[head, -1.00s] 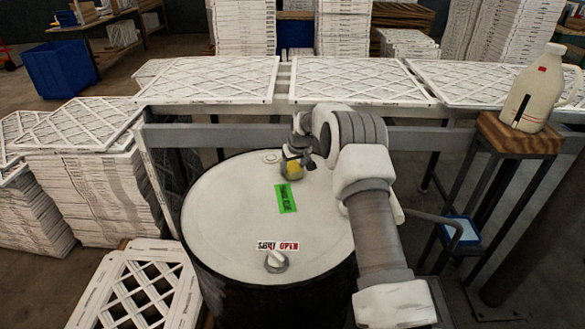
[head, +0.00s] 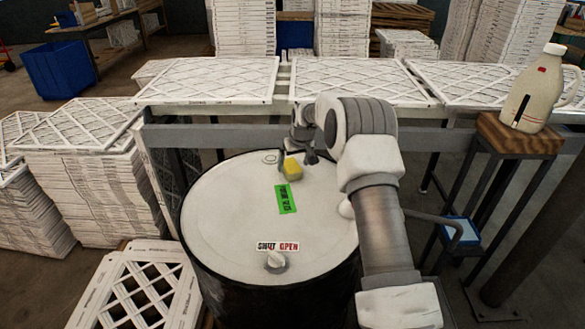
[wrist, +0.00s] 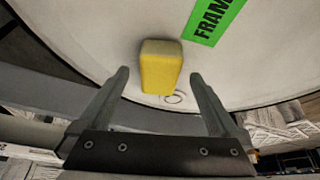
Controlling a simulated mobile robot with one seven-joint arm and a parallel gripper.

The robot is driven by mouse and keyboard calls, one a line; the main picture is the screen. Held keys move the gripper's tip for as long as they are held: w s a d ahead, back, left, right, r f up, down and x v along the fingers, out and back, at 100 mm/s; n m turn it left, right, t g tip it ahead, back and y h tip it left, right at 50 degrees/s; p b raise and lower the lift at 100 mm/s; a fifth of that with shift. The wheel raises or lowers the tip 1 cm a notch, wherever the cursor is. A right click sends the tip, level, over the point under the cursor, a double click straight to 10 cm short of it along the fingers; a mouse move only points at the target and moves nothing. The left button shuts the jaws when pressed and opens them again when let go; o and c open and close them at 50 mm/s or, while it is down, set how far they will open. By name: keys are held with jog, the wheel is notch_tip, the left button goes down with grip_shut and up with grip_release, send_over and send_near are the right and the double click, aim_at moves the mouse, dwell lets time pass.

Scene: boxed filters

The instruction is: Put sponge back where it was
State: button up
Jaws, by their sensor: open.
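The yellow sponge (head: 292,169) sits on the white lid of the drum (head: 225,222), just beyond the green label (head: 286,199). In the wrist view the sponge (wrist: 161,68) shows whole, beyond and between the two fingers. My gripper (wrist: 160,85) is open and empty, with clear space between each finger and the sponge. In the head view my gripper (head: 304,156) is above and just right of the sponge, partly hidden by my arm.
A shut/open sign and a knob (head: 275,261) are on the lid's near part. A frame with flat filters (head: 205,80) runs behind the drum. A jug (head: 533,90) stands on a wooden block at the right. Filter stacks (head: 105,195) stand at the left.

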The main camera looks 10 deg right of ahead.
jog(key=s+r, duration=2.3)
jog(key=r, duration=0.2)
jog(key=s+f+m+t, duration=0.1)
jog(key=s+m, duration=0.1)
jog(key=s, duration=2.3)
jog(key=shift+s+a+f+h, duration=0.25)
jog(key=shift+s+f+h, duration=0.05)
jog(key=shift+s+h, duration=0.1)
